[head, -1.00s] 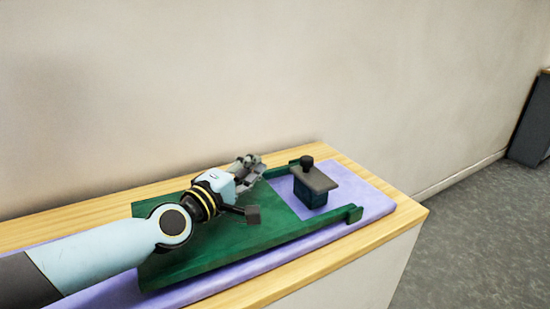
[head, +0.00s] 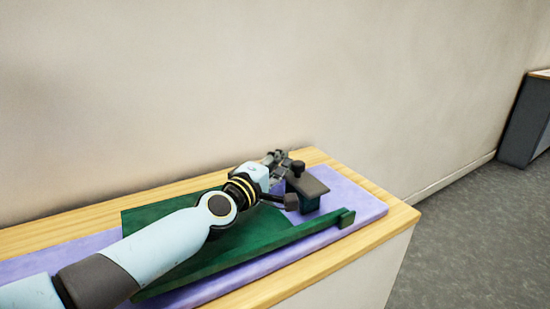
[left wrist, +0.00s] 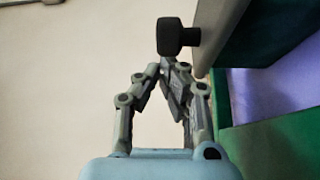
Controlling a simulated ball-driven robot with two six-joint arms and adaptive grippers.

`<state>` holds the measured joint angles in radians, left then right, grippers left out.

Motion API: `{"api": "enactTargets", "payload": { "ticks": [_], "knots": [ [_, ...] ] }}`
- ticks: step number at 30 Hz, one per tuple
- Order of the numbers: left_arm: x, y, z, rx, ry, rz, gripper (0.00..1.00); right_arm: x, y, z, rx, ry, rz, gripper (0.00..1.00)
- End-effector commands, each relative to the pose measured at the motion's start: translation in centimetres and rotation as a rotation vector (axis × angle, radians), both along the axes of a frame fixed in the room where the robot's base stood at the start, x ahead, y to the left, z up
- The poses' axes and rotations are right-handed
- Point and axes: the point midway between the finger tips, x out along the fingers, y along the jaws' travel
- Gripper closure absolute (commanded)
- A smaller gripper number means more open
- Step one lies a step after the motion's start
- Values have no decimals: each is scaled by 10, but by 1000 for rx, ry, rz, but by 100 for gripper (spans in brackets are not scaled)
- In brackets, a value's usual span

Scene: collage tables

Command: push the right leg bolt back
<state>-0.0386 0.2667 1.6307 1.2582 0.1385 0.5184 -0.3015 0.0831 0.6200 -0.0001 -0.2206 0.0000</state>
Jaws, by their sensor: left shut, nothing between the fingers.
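A dark teal block (head: 309,203) carries a grey plate (head: 309,184) with a black knob (head: 298,167) at its far side. It stands between the two legs of a green board (head: 245,243); the near, right leg ends in a raised green piece (head: 346,218). My left gripper (head: 279,156) is shut and empty beside the knob. In the left wrist view its fingertips (left wrist: 168,72) are close below the knob (left wrist: 174,37) and the plate's edge (left wrist: 222,28); I cannot tell if they touch. My arm hides the far leg. My right gripper is out of view.
The board lies on a lavender mat (head: 362,204) on a wooden table (head: 398,217). A plain wall (head: 250,70) rises behind the table. The mat right of the block is clear. A dark cabinet (head: 525,120) stands far right.

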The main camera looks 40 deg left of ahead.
Motion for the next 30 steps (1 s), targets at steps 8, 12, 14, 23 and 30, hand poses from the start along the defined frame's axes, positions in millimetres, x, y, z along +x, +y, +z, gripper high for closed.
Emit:
{"api": "enactTargets", "payload": {
  "ticks": [8, 12, 14, 23, 30],
  "knots": [
    [-2, -5, 0, -2, 1, 0, 100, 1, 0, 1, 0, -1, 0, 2],
    [-11, -27, 0, -5, 1, -1, 100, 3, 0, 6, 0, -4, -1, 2],
    [-14, -34, 1, -4, 1, 0, 100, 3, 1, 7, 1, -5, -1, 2],
    [-16, -39, 0, 0, 0, -1, 100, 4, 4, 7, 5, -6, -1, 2],
    [-14, -38, 0, 0, 0, -1, 100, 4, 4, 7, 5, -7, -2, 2]
  ]
}}
